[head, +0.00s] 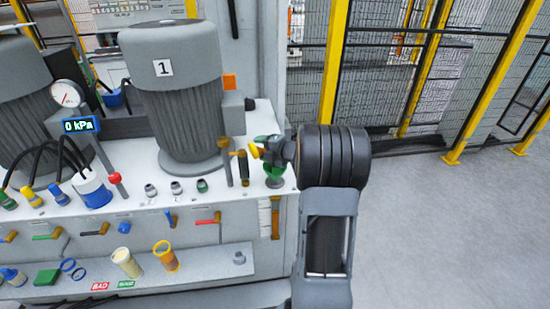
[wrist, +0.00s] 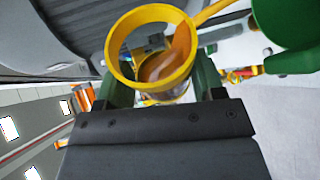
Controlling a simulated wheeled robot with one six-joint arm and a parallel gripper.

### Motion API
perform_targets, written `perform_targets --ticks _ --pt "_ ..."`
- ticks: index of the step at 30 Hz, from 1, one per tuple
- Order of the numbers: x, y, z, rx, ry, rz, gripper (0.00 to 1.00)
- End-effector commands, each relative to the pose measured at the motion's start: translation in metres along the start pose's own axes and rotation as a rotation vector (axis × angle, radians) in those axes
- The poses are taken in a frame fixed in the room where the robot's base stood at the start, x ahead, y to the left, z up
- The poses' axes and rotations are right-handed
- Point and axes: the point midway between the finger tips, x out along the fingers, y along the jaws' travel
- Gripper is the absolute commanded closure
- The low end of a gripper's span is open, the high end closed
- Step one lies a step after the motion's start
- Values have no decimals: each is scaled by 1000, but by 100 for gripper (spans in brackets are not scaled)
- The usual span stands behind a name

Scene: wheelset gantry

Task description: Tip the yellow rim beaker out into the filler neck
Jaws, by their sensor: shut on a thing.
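My gripper (head: 268,149) is shut on the yellow rim beaker (head: 254,152), held above the right end of the bench. In the wrist view the beaker's yellow rim (wrist: 112,42) faces the camera between green fingers (wrist: 156,92), with orange-brown contents inside. The beaker looks tilted. A green cup-shaped piece that looks like the filler neck (head: 274,180) is just below the gripper; a green piece also shows at upper right in the wrist view (wrist: 290,35). A yellow strip (wrist: 215,10) extends from near the rim; I cannot tell whether it is poured material.
An upright handle (head: 226,160) and a yellow-topped one (head: 243,165) stand just left of the gripper. A large grey motor marked 1 (head: 175,90) stands behind. A pale beaker (head: 126,262) and an orange one (head: 165,257) are on the lower shelf. Floor at right is clear.

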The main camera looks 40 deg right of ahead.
Motion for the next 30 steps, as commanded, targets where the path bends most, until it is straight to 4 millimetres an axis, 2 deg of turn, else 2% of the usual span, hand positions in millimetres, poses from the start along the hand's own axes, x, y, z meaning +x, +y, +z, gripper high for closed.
perform_targets --ticks 30 --pt "-3 4 4 100 29 42 64"
